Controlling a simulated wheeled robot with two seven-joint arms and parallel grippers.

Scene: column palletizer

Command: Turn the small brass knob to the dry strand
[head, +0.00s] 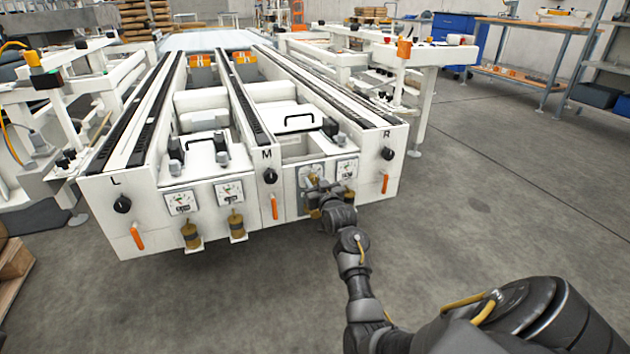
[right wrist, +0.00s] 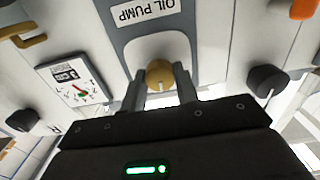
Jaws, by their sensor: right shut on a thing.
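The small brass knob (head: 313,179) sits on a grey plate on the front of the white machine, between the letters M and R. In the right wrist view the brass knob (right wrist: 159,72) lies between my two fingertips, on a grey plate with a label reading OIL PUMP. My right gripper (right wrist: 158,84) is shut on the knob, one finger on each side. In the head view my right gripper (head: 316,196) reaches the front panel and partly hides the plate. I cannot read any strand marking by the knob. My left gripper is not in view.
A dial gauge (head: 347,168) sits right of the knob. Black knobs (head: 270,176) and orange levers (head: 274,207) are spread along the panel. Two brass cups (head: 191,236) stick out lower left. The floor (head: 480,220) to the right is clear.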

